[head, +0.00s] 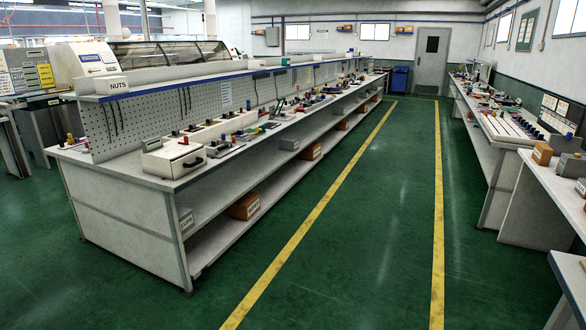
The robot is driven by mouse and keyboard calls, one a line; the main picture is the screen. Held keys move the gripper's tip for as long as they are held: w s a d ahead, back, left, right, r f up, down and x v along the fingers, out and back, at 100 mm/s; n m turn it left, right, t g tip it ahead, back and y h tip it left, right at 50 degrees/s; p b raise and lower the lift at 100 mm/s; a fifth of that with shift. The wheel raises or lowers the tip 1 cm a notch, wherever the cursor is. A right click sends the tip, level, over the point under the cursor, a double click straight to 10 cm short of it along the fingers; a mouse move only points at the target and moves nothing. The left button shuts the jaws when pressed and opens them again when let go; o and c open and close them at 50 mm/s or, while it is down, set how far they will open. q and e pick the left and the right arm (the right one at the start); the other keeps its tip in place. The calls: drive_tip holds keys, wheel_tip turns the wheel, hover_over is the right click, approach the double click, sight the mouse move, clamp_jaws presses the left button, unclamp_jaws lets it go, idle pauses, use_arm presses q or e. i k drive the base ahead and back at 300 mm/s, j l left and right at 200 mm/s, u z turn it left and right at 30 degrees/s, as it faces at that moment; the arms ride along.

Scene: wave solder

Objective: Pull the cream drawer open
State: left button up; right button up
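The cream drawer (188,162) is the front of a small cream box unit on the near end of the long left workbench. Its front carries a dark curved handle and faces the aisle side. The drawer front looks flush with its housing, so it appears shut, though it is small in the head view. Neither of my grippers is in view.
The left workbench (120,205) has a pegboard (130,120), a "NUTS" label, and lower shelves with a brown bin (244,206). Small parts lie beside the drawer unit. Green floor (345,220) between yellow lines is clear. Benches (515,180) line the right.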

sight(181, 166)
drive_tip(key=i+l+u, duration=0.1)
drive_tip(key=i, duration=2.25)
